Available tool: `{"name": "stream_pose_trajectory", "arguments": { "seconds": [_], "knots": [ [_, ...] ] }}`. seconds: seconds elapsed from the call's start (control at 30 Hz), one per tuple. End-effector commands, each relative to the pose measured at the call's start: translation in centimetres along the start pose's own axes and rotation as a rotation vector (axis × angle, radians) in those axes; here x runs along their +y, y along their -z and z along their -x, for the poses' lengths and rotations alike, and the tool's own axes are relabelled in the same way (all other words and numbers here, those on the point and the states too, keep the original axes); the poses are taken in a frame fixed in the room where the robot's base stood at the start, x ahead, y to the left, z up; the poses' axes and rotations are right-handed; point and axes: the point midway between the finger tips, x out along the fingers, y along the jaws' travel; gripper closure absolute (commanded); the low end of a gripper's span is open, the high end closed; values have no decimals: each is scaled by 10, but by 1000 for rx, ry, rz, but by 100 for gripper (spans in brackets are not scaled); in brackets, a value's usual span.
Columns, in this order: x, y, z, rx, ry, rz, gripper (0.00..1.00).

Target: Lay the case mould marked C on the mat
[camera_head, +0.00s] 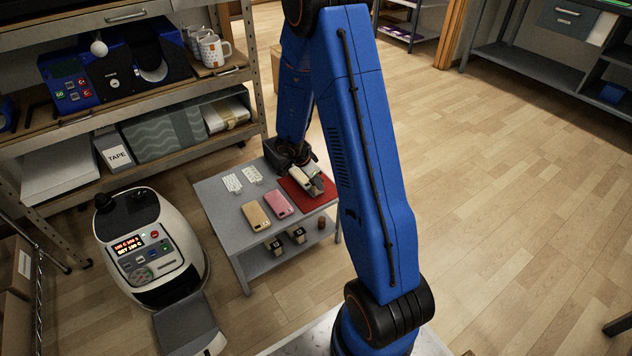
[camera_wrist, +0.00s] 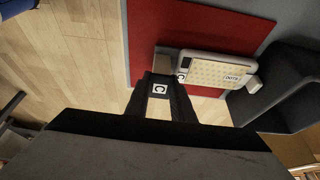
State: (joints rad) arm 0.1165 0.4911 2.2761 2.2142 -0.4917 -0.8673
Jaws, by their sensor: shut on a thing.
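The case mould marked C (camera_wrist: 181,77) is at my gripper (camera_wrist: 160,88), with a small white C tag between the fingers. A pale dotted cover with a DOTS label and camera openings lies on it. In the head view the mould (camera_head: 312,183) is over the red mat (camera_head: 324,199), at the right end of the grey table. The mat (camera_wrist: 190,25) also shows behind the mould in the wrist view. My gripper (camera_head: 299,166) is shut on the mould. I cannot tell whether the mould touches the mat.
A gold case (camera_head: 256,215), a pink case (camera_head: 280,205) and two patterned white sheets (camera_head: 232,182) lie left of the mat. Dark items (camera_head: 297,234) stand on the table's lower shelf. A white press (camera_head: 150,250) stands left. A dark open bin (camera_wrist: 270,90) is right of the mould.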

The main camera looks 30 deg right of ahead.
Motion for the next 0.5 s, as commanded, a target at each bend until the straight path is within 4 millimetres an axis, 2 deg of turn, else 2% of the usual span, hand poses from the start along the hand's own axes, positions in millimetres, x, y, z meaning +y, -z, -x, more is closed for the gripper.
{"name": "stream_pose_trajectory", "arguments": {
  "seconds": [0.27,0.3,0.33,0.5],
  "knots": [
    [0,-1,-2,1,0,1,100],
    [0,-1,-2,1,0,1,69],
    [0,-1,-2,1,0,1,62],
    [0,-1,-2,1,0,1,60]
  ]
}}
